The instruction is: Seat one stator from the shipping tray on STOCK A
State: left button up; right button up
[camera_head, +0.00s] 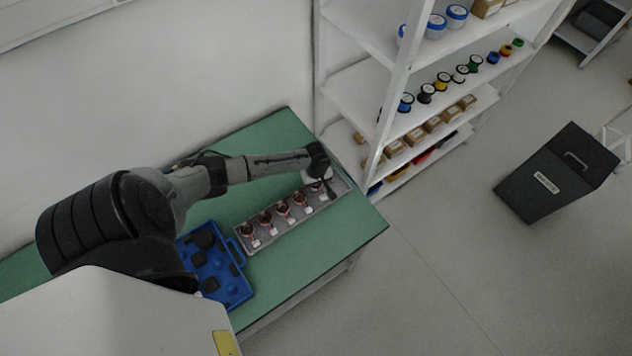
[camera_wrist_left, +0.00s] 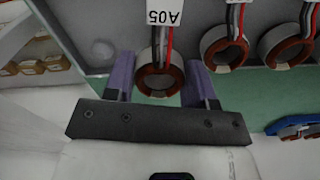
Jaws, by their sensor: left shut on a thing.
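A long grey tray (camera_head: 243,245) lies on the green table and holds a row of stators (camera_head: 283,209) with copper-red rings and white tags. My left gripper (camera_head: 320,180) is at the tray's far right end, over the last stator in the row. In the left wrist view, its two purple fingers (camera_wrist_left: 160,82) are shut on a stator (camera_wrist_left: 160,75) tagged A05, one finger on each side. I cannot tell whether this stator is clear of the tray. Two more stators (camera_wrist_left: 223,48) (camera_wrist_left: 287,47) stand beside it. No STOCK A label is readable. My right gripper is not in view.
A blue case (camera_head: 238,290) with dark inserts lies open next to the tray. A white shelf rack (camera_head: 392,95) with spools and boxes stands close behind the table's right end. A dark bin (camera_head: 530,195) stands on the floor. The table's front right corner is bare.

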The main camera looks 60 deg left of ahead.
pick_arm(q)
jog(key=shift+f, duration=0.45)
jog(key=shift+f+b, duration=0.55)
jog(key=shift+f, duration=0.1)
jog(key=shift+f, duration=0.25)
dwell(0.6)
jog(key=o, duration=0.8)
jog(key=shift+r+p, duration=0.15)
jog(key=shift+p, duration=0.2)
jog(key=shift+r+p, duration=2.4)
jog(key=shift+p, duration=0.4)
